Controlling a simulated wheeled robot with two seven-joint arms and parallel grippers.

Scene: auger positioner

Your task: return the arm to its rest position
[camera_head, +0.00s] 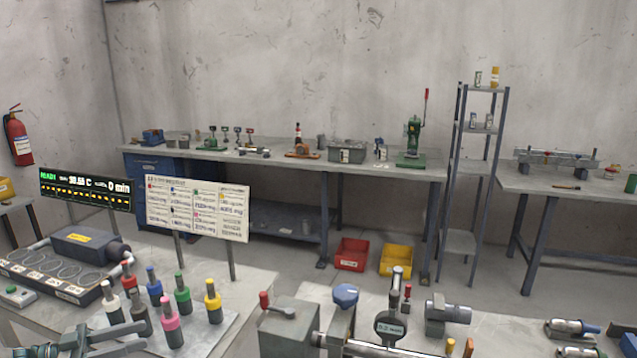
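My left gripper (143,334) is at the lower left edge of the head view. Its two grey fingers point right and stand apart, with nothing seen between them. It is in front of the near left bench (240,284), close to the coloured-top cylinders: pink (171,325), yellow (213,303), green (182,294), blue (154,288), with white, red and dark ones beside them. Most of my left arm is outside the picture. My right gripper is not in view.
A block with round wells (60,275), a READY display (85,188) and a label board (197,206) stand on the left bench. On the near right bench are a dial gauge reading 0.2 mm (390,328) and a grey box (288,325). A floor gap separates the rear workbench (290,163).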

